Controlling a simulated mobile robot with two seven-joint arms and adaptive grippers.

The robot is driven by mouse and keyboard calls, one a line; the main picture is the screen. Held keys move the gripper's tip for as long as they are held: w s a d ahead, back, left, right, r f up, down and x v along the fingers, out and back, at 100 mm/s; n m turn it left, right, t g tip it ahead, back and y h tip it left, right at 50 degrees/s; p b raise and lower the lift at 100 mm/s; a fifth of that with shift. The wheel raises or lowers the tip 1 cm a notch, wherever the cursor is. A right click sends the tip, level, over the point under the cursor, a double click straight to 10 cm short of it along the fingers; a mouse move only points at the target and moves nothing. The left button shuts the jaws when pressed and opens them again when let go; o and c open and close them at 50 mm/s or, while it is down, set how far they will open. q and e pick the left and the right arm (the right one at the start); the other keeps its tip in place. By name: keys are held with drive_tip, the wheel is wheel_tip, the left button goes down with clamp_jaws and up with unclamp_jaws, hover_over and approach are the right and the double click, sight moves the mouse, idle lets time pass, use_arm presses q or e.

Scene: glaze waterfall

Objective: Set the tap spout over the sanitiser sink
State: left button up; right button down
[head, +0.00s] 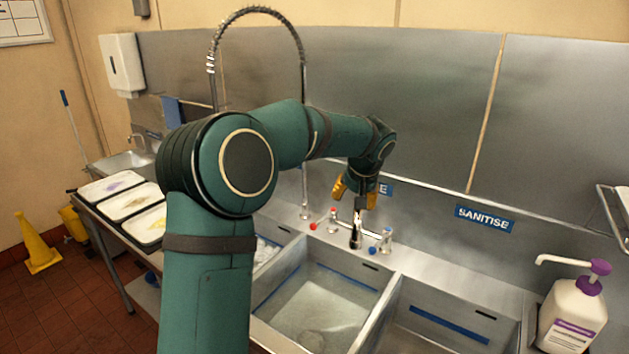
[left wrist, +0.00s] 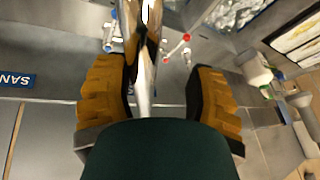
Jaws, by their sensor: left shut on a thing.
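The chrome tap spout (left wrist: 145,75) runs between the yellow fingers of my left gripper (left wrist: 160,85) in the left wrist view. My left gripper (head: 355,200) is shut on it, above the tap base on the back ledge. Part of the spout (head: 356,234) shows below the fingers in the head view, at the back edge of the middle basin (head: 325,285); the fingers hide the rest. The sanitiser sink (head: 435,325) is the right basin, in front of the blue SANITISE sign (head: 485,218). My right gripper is out of view.
Red (head: 313,226) and blue (head: 372,250) tap handles flank the spout. A tall sprayer hose (head: 255,10) arches behind my arm. A pump bottle (head: 572,315) stands right of the sanitiser sink. Trays (head: 112,185) lie on the left. The left basin is partly hidden by my arm.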

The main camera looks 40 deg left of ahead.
use_arm(q)
drive_tip(key=s+a+r+m+t+h+p, duration=0.1)
drive_tip(key=s+a+r+m+p, duration=0.2)
drive_tip(key=a, duration=0.5)
drive_tip(key=shift+s+a+r+m+p, duration=0.25)
drive_tip(key=shift+s+r+m+p, duration=0.1)
drive_tip(key=shift+s+r+m, duration=0.35)
drive_tip(key=shift+s, duration=0.1)
